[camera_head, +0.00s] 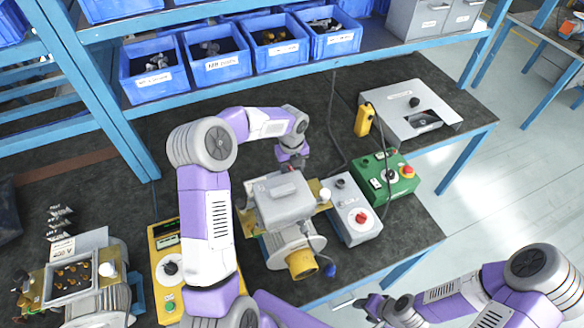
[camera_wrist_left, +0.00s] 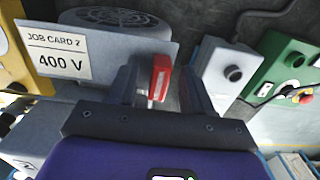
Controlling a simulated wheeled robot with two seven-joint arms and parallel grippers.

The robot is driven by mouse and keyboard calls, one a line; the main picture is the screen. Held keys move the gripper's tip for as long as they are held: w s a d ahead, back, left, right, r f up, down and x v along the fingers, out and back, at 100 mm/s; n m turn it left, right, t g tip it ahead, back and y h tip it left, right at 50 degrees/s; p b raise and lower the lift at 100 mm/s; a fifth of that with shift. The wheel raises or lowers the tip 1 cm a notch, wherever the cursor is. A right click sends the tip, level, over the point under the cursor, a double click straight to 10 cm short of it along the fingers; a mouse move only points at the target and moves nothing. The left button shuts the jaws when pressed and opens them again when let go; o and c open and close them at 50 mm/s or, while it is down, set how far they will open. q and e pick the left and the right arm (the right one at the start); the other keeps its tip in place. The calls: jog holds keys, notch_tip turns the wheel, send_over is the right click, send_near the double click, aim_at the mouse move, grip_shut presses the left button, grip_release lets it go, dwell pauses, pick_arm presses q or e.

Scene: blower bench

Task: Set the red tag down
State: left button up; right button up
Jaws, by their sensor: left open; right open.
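The red tag (camera_wrist_left: 160,77) shows in the left wrist view, between the two spread fingers of my left gripper (camera_wrist_left: 165,88) and closer to the left finger. I cannot tell whether it touches that finger or what it rests on. In the head view I cannot make out the tag. There my left arm reaches over the bench and its gripper (camera_head: 291,160) is partly hidden, just behind the grey motor unit (camera_head: 284,196). My right gripper (camera_head: 374,306) is open and empty off the bench's front edge, low in the head view.
A job card reading 400 V (camera_wrist_left: 58,52) stands left of my left fingers. A grey control box (camera_head: 355,208) and a green box (camera_head: 384,174) stand right of the motor. A yellow meter (camera_head: 168,268) is on the left. Blue bins (camera_head: 156,67) line the shelf behind.

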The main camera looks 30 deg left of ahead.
aim_at(292, 169)
pick_arm(q)
notch_tip(292, 169, up, 12)
jog(key=shift+p, duration=0.4)
dwell(0.3)
